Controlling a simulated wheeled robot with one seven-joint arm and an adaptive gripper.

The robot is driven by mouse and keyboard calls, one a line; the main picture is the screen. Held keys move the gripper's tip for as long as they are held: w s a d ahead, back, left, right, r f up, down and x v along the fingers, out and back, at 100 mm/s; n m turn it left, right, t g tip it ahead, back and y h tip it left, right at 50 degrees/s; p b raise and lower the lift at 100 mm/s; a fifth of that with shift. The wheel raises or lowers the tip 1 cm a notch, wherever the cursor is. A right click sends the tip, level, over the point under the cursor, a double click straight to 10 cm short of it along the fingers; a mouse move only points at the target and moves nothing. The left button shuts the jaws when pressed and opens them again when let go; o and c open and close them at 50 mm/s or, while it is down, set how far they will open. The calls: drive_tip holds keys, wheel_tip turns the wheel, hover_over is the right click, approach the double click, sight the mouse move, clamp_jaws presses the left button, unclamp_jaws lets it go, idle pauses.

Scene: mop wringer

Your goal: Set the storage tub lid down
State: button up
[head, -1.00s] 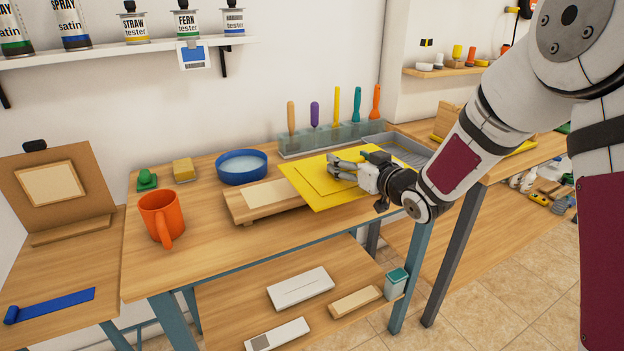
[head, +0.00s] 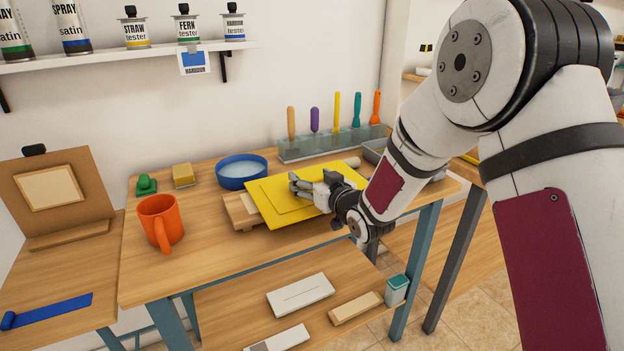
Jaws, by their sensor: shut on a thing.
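The storage tub lid is a flat yellow panel (head: 272,203) with a raised rectangle, seen in the head view above the middle of the wooden workbench. My gripper (head: 301,186) is shut on the lid near its right side, with the fingers pointing left across its top. The lid covers most of a low wooden board (head: 236,211) on the bench. Whether the lid touches that board or hangs just above it cannot be told.
A blue bowl (head: 242,172) stands close behind the lid. An orange mug (head: 161,219) stands to the left, with free bench top (head: 205,245) in between. A tool rack (head: 310,147) lines the back, and a grey tray (head: 374,151) lies right of it.

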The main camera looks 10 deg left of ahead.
drive_tip(key=shift+f+b, duration=0.3)
drive_tip(key=shift+b, duration=0.05)
drive_tip(key=o, duration=1.2)
drive_tip(key=shift+d+r+p, duration=0.1)
drive_tip(key=shift+r+p, duration=0.35)
drive_tip(key=shift+p, duration=0.05)
drive_tip(key=v, duration=1.2)
drive_tip(key=shift+f, duration=0.15)
